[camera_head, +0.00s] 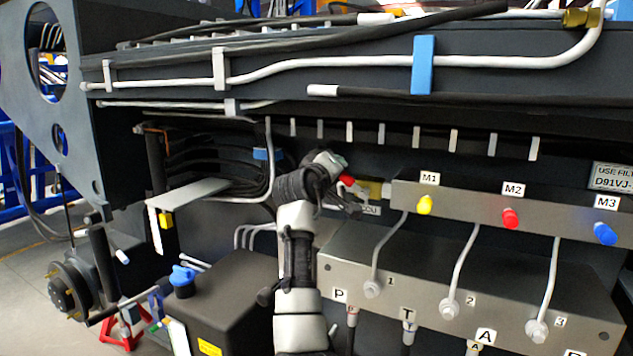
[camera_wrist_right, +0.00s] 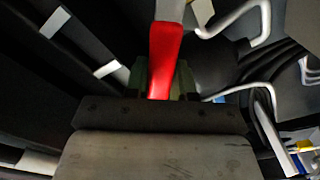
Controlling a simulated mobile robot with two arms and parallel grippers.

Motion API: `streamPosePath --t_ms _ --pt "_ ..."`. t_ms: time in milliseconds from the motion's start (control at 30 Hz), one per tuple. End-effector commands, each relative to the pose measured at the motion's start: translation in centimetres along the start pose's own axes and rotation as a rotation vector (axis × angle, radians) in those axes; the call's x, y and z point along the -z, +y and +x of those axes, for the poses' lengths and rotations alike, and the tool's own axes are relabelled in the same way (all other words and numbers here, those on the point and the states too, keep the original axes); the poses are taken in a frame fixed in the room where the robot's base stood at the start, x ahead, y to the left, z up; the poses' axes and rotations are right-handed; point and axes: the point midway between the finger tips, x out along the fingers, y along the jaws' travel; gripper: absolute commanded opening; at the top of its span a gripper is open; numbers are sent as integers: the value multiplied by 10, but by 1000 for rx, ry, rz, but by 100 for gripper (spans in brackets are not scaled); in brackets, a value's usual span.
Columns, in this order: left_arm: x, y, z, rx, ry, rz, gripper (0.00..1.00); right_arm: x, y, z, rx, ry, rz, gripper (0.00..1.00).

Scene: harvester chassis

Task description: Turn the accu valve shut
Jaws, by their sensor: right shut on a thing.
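The accu valve has a red lever handle (camera_head: 347,181), seen in the head view behind my right gripper. In the right wrist view the red handle (camera_wrist_right: 165,55) runs between my two fingers, its far end meeting a grey part. My right gripper (camera_wrist_right: 161,80) is shut on the handle. In the head view my right gripper (camera_head: 345,190) is at the left end of the manifold, and my wrist hides much of the valve body. A partly covered label ending in "CU" (camera_head: 371,210) sits just below the handle. My left gripper is not in view.
A grey manifold bar (camera_head: 470,205) with yellow, red and blue caps lies right of the valve. Bent pipes run down to the lower block (camera_head: 400,262). Black hoses (camera_head: 225,170) are bundled to the left. A black tank (camera_head: 235,300) with a blue cap stands below left.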

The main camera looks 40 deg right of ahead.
Motion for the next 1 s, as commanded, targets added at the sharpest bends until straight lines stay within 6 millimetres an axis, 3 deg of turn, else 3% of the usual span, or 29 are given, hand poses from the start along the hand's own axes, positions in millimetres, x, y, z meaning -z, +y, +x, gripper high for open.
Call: streamPosePath --t_ms 300,1000 --pt "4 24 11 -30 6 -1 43 -3 27 1 -5 8 306 0" --pt "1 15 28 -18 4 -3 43 -29 66 1 -3 9 860 0"
